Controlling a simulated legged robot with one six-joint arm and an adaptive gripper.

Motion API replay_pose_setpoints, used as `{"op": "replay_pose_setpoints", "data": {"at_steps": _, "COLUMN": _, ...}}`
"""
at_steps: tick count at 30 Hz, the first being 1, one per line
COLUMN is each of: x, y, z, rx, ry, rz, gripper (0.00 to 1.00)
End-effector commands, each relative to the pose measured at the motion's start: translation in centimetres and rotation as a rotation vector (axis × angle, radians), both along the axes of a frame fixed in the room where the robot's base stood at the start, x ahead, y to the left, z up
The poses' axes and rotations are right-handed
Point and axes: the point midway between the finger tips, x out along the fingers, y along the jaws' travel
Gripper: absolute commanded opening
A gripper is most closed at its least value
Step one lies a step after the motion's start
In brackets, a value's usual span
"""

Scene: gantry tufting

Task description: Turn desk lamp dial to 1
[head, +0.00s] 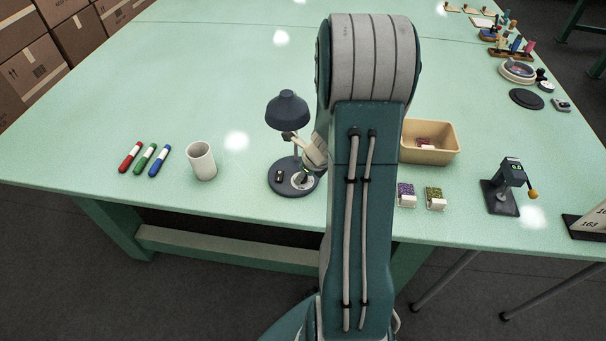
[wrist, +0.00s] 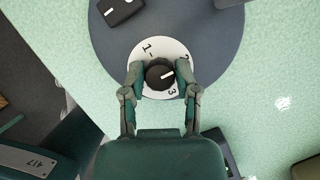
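The desk lamp (head: 287,110) stands on the table, with a dark shade and a round dark base (head: 283,187). In the wrist view its black dial (wrist: 159,75) sits on a white plate marked 1, 2 and 3. The 1 is at upper left, the 2 at upper right, the 3 at lower right. The dial's white line points right, away from the 1. My gripper (wrist: 161,79) has a finger on each side of the dial, seemingly pressed against it. In the head view my gripper (head: 304,180) is at the lamp base, partly hidden by my arm.
A black switch block (wrist: 122,10) is on the lamp base. A tan bin (head: 429,143) and two small boxes (head: 420,197) are right of my arm. The table's front edge is close.

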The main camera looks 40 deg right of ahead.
Motion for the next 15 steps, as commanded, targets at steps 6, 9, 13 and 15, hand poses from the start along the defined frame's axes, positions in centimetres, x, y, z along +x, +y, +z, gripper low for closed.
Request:
{"op": "replay_pose_setpoints", "data": {"at_steps": 6, "x": -0.02, "y": -0.02, "z": -0.05, "rx": 0.0, "ry": 0.001, "rz": 0.0, "gripper": 0.0}}
{"op": "replay_pose_setpoints", "data": {"at_steps": 9, "x": -0.01, "y": -0.03, "z": -0.06, "rx": -0.001, "ry": 0.001, "rz": 0.006, "gripper": 0.0}}
{"op": "replay_pose_setpoints", "data": {"at_steps": 13, "x": -0.02, "y": -0.06, "z": -0.07, "rx": -0.001, "ry": 0.001, "rz": 0.033, "gripper": 0.0}}
{"op": "replay_pose_setpoints", "data": {"at_steps": 15, "x": -0.04, "y": -0.07, "z": -0.08, "rx": -0.001, "ry": 0.002, "rz": 0.061, "gripper": 0.0}}
